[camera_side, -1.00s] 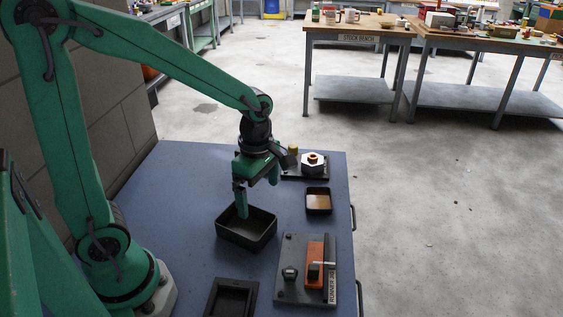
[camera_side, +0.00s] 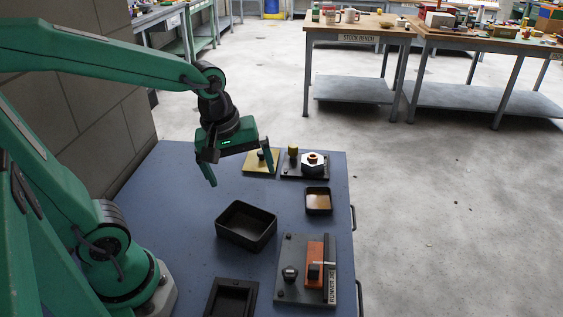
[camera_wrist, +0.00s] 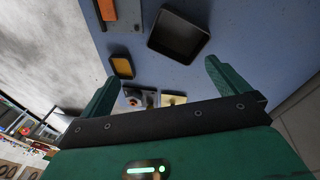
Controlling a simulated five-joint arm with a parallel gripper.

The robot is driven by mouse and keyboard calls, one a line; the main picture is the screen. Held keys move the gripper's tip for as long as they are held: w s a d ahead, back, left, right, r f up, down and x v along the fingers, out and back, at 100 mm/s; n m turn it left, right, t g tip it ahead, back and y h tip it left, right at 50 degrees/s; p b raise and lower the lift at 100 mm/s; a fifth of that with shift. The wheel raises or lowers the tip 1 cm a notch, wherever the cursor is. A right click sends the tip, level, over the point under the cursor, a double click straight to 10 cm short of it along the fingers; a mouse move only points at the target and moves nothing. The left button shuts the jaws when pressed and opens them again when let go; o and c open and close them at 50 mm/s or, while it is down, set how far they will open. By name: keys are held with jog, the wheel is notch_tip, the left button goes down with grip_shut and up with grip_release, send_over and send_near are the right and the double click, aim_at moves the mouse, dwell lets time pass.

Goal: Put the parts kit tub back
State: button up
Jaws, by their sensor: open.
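A black open tub (camera_side: 246,225), likely the parts kit tub, stands upright on the blue bench top (camera_side: 190,215); its inside looks empty. In the wrist view the black tub (camera_wrist: 179,37) lies beyond my fingertips. My gripper (camera_side: 241,172) is open and empty, raised above the bench toward the far side of the tub and apart from it. In the wrist view my gripper (camera_wrist: 161,72) shows its two green fingers spread wide. A flat black tray with a raised rim (camera_side: 209,306) lies near the front edge, partly cut off by the frame.
A small black bin with an orange-brown inside (camera_side: 318,202) stands right of the tub. A grey plate with an orange block (camera_side: 317,266) lies at front right. A hex nut fixture (camera_side: 313,164) and yellow plate (camera_side: 256,167) sit at the back. Bench left is clear.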

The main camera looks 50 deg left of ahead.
jog(key=s+r+m+t, duration=0.3)
jog(key=s+r+m, duration=0.1)
jog(key=m, duration=0.7)
jog(key=shift+s+a+r+m, duration=0.35)
jog(key=shift+s+a+m, duration=0.1)
jog(key=shift+s, duration=0.15)
